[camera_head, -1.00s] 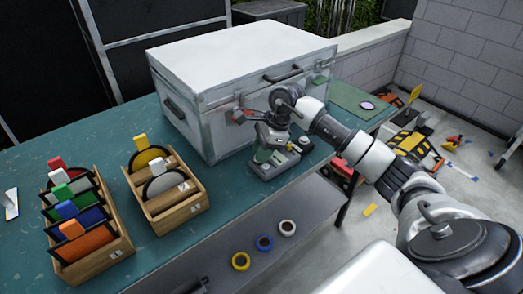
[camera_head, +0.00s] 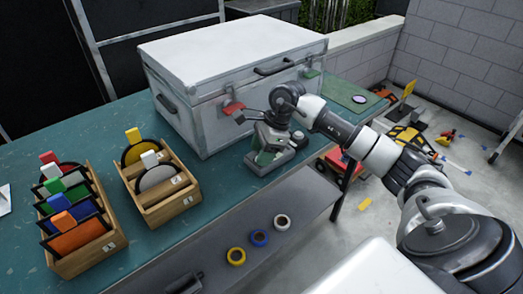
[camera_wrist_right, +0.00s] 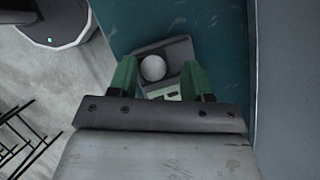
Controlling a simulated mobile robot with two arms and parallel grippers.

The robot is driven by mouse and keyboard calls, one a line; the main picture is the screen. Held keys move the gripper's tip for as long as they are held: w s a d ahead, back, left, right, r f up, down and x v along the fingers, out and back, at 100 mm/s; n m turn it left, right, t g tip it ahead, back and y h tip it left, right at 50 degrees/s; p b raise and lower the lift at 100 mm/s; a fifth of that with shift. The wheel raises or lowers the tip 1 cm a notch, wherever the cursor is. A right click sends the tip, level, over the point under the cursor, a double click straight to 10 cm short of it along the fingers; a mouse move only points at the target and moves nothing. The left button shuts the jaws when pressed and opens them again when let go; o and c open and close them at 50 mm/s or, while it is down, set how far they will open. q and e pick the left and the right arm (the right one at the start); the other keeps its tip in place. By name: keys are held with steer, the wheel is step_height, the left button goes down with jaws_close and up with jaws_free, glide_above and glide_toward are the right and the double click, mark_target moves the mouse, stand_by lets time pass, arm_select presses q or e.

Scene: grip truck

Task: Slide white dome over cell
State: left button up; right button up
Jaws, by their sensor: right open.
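The white dome (camera_wrist_right: 153,68) is a round white ball on a small grey device (camera_wrist_right: 180,48) in the right wrist view. The device lies on the teal table; in the head view it (camera_head: 262,168) sits in front of the silver case, partly covered by my gripper. My right gripper (camera_wrist_right: 160,78) is open, its green fingers on either side of the dome and device in the wrist view. I cannot tell whether they touch. In the head view the right gripper (camera_head: 268,152) points down over the device. No separate cell can be made out. My left gripper is not in view.
A large silver case (camera_head: 230,55) stands close behind the gripper. Two wooden racks (camera_head: 95,262) and (camera_head: 185,205) with coloured tabbed discs stand left. Tape rolls (camera_head: 259,238) lie on the lower shelf. A toy-like orange item (camera_head: 408,138) lies on the floor at right.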

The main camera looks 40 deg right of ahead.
steer(key=v, duration=1)
steer(key=shift+r+b, duration=0.4)
steer(key=shift+b, duration=0.05)
steer(key=shift+s+d+f, duration=0.1)
steer(key=shift+s, duration=0.05)
